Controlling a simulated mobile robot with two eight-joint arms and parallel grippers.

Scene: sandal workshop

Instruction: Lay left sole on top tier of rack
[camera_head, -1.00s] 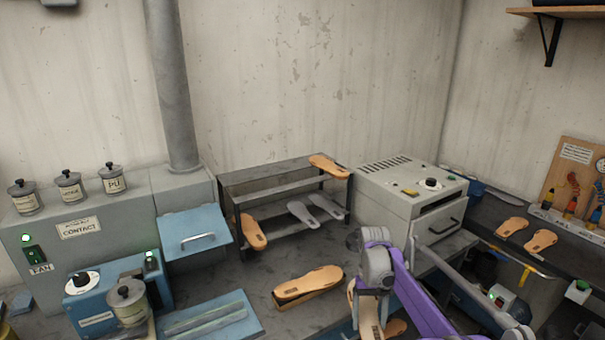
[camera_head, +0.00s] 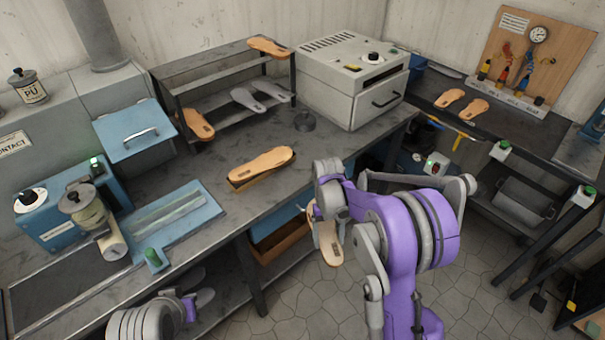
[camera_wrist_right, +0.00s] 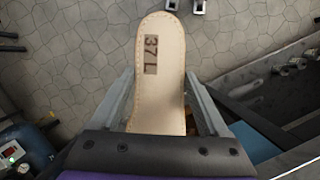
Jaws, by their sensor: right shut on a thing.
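My right gripper (camera_head: 320,212) is shut on a tan sole (camera_head: 329,243), which hangs down in front of the bench over the floor. In the right wrist view the sole (camera_wrist_right: 161,65) is stamped "37 L" and sits between the two fingers (camera_wrist_right: 160,88). The dark metal rack (camera_head: 220,54) stands at the back of the bench. One tan sole (camera_head: 268,48) lies at the right end of its top tier; the rest of that tier is bare. My left gripper (camera_head: 196,303) is low at the bottom left; its jaws are unclear.
Grey soles (camera_head: 257,97) lie on the rack's lower tier, and a tan sole (camera_head: 195,124) leans at its left end. Another sole (camera_head: 262,164) rests on a block on the bench. A grey oven (camera_head: 350,85) stands right of the rack; a blue hood flap (camera_head: 134,130) is left.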

